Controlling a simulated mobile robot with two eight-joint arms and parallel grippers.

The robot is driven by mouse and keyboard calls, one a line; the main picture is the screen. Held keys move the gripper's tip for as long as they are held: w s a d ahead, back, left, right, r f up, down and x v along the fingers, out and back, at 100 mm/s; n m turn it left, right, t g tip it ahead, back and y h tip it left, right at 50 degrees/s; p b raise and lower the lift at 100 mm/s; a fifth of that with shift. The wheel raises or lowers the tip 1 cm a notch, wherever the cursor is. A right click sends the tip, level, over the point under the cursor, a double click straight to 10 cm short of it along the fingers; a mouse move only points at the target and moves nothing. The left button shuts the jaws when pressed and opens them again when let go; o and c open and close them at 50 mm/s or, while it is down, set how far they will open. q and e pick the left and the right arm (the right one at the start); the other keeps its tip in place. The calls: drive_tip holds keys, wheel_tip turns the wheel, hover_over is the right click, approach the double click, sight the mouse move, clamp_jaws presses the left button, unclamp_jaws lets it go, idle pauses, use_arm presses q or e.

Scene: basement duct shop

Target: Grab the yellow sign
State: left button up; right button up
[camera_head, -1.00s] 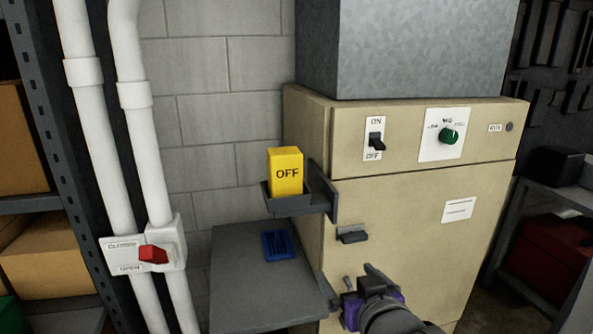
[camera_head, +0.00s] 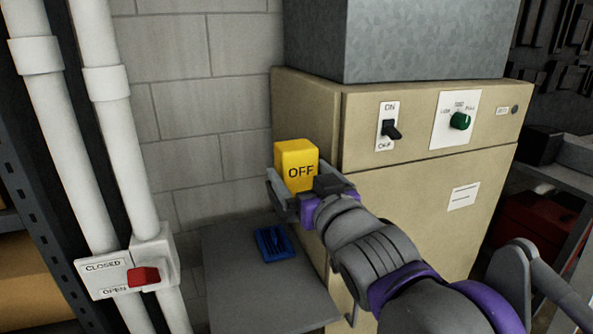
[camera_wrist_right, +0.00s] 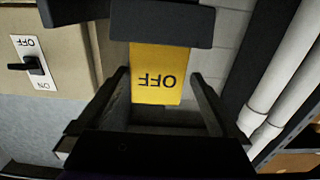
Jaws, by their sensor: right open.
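The yellow sign (camera_head: 296,166), a block marked OFF, stands upright in a small grey holder on the left side of the beige cabinet. It shows upside down in the right wrist view (camera_wrist_right: 158,75), with the holder (camera_wrist_right: 170,22) above it there. My right gripper (camera_head: 301,192) is at the lower part of the sign, open, and covers most of the holder in the head view. In the wrist view its two fingers (camera_wrist_right: 160,84) lie on either side of the sign, with gaps; I cannot tell how deep the sign sits between them. My left gripper is not in view.
The beige cabinet (camera_head: 410,215) carries a black ON/OFF switch (camera_head: 391,130) and a green knob (camera_head: 460,121). A blue item (camera_head: 274,243) lies on the grey shelf (camera_head: 240,295) below. White pipes (camera_head: 115,130) with a red lever (camera_head: 143,276) stand at left.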

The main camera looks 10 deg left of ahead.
drive_tip(key=x, duration=0.7)
drive_tip(key=shift+w+d+f, duration=0.1)
drive_tip(key=shift+d+f, duration=0.05)
drive_tip(key=shift+f, duration=0.15)
drive_tip(key=shift+c, duration=0.9)
drive_tip(key=c, duration=1.1)
